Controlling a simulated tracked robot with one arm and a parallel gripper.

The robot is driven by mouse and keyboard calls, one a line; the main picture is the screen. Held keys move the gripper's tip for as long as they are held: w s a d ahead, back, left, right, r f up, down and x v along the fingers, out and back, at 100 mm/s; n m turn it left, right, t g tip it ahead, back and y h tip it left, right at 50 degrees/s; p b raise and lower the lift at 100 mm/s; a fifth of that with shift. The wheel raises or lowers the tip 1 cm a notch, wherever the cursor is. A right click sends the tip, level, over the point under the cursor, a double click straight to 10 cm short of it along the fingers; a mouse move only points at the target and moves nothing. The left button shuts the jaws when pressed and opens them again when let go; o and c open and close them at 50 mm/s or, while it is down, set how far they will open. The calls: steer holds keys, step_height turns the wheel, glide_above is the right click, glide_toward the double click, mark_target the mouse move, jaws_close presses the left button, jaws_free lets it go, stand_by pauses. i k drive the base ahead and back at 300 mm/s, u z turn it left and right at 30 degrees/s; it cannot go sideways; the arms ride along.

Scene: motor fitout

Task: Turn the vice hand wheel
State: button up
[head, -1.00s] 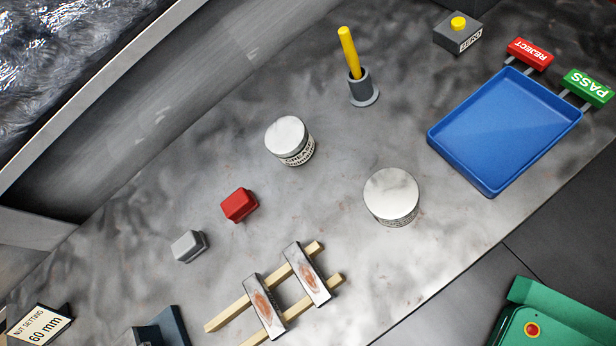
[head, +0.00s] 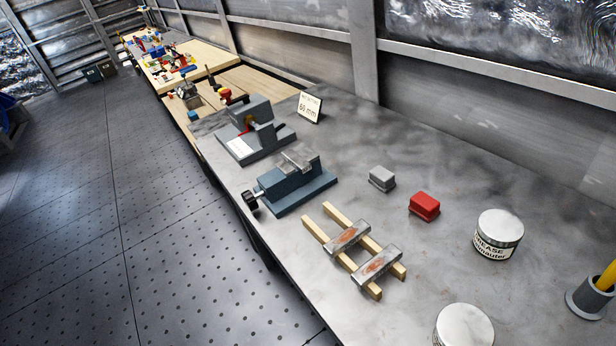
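The vice (head: 294,183) is a blue-grey block with pale metal jaws on the grey bench, near its front edge. Its hand wheel (head: 250,200) is a small black knob at the vice's left end, standing out over the bench's front edge. A second grey fixture (head: 254,138) with a white label stands just behind and left of the vice. My gripper is not in the head view, so I cannot see its fingers or how far it is from the wheel.
Two rusty metal plates (head: 375,265) lie across wooden strips right of the vice. A grey block (head: 382,178), a red block (head: 424,206) and white-lidded tins (head: 498,233) stand further right. A "60 mm" sign (head: 309,107) stands behind. The floor (head: 150,230) left of the bench is clear.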

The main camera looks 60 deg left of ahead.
mark_target(249, 199)
steer(key=z, duration=1.8)
steer(key=k, duration=1.15)
steer(key=u, duration=1.7)
steer(key=i, duration=0.5)
steer(key=u, duration=0.05)
